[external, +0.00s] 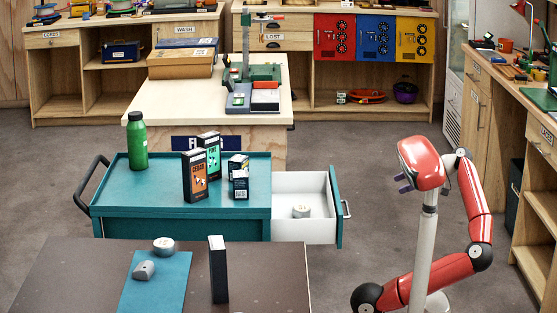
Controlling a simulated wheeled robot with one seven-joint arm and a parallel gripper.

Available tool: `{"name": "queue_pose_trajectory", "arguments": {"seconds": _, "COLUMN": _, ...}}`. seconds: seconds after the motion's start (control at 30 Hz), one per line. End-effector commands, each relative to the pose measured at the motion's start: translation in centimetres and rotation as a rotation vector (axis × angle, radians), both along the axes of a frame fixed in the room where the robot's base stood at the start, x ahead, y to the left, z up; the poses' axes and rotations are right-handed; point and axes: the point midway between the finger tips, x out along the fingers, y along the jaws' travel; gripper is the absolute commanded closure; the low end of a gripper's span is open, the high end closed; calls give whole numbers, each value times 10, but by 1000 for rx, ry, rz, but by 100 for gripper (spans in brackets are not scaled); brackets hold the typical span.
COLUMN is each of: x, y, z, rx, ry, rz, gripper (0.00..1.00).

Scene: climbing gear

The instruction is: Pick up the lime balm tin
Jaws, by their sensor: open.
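One tin (301,211) lies in the open white drawer of the teal cart. The other tin (163,245) stands on the dark table at the front left, by the edge of a blue mat. I cannot make out a lime colour or a readable label on either, so I cannot tell which is the lime balm tin.
The teal cart (112,199) carries a green bottle (138,142) and several small boxes, including an orange-and-black one (195,176). The drawer (320,233) sticks out to the right. A dark upright box (218,270) and a grey object (143,270) stand on the front table. Floor is clear right of the drawer.

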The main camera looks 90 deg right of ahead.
Motion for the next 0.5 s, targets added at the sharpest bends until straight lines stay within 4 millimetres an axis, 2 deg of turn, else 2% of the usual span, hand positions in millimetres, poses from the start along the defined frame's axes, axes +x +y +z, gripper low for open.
{"name": "queue_pose_trajectory", "arguments": {"seconds": 0.27, "x": 0, "y": 0, "z": 4, "rx": -1, "ry": 1, "rz": 0, "gripper": 23}}
{"name": "queue_pose_trajectory", "arguments": {"seconds": 0.37, "x": 0, "y": -1, "z": 25, "rx": -4, "ry": 1, "rz": 0, "gripper": 23}}
{"name": "queue_pose_trajectory", "arguments": {"seconds": 0.5, "x": 1, "y": -1, "z": 69, "rx": -5, "ry": 1, "rz": 1, "gripper": 23}}
